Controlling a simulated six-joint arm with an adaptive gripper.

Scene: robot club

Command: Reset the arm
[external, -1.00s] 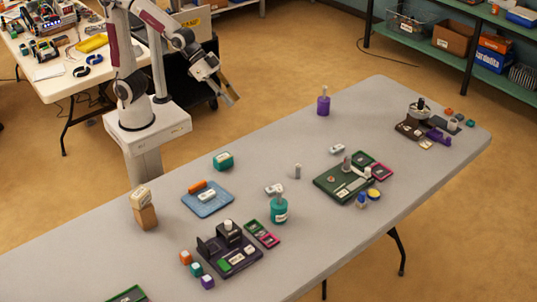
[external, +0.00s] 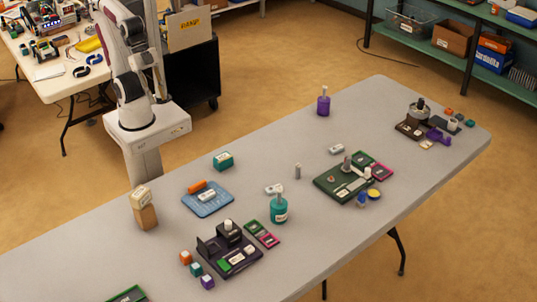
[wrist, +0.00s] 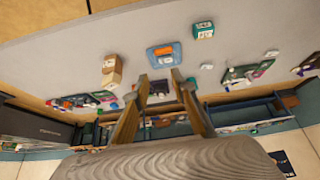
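My arm (external: 133,60) rises from its white pedestal (external: 147,125) behind the table in the external view. Its upper links are folded close above the base and run up to the top edge. My gripper is outside the external view. In the wrist view my gripper (wrist: 160,76) shows two tan fingers with a clear gap between their tips. Nothing is held between them. The table surface shows beyond the fingertips, at a distance.
The long grey table (external: 330,120) carries a blue tray (external: 208,200), a teal box (external: 223,161), a wooden block (external: 146,216), a teal bottle (external: 279,211), a purple bottle (external: 323,104) and a green board (external: 330,185). A black cart (external: 190,72) stands right of my arm.

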